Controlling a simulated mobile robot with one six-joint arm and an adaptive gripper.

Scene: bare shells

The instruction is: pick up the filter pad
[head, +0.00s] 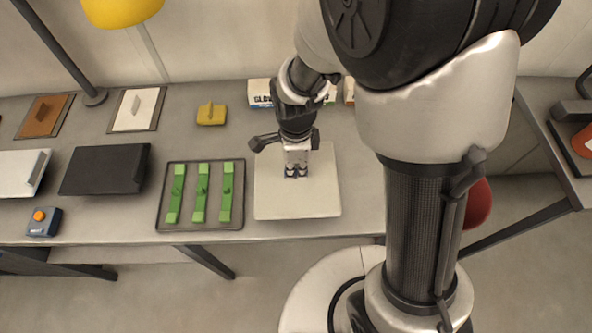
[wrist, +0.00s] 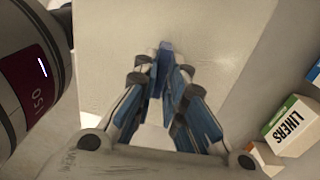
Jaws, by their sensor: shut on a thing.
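A pale, flat square slab (head: 270,203) is on the bench right of the green strips, and I take it for the filter pad. It also fills the upper middle of the wrist view (wrist: 215,35). My gripper (head: 296,173) points down over the middle of the slab. In the wrist view my gripper (wrist: 166,56) has its blue-padded fingers brought together at the tips, against the slab. What lies between the tips is mostly hidden by the fingers. I cannot tell whether the slab is clear of the bench.
A tray (head: 164,222) with green strips lies left of the slab, then a dark box (head: 104,170). A yellow gripped block (head: 211,114) lies behind. Boxes stand at the back; one reading LINERS (wrist: 291,125) is near my gripper. Bare bench (head: 365,150) lies right.

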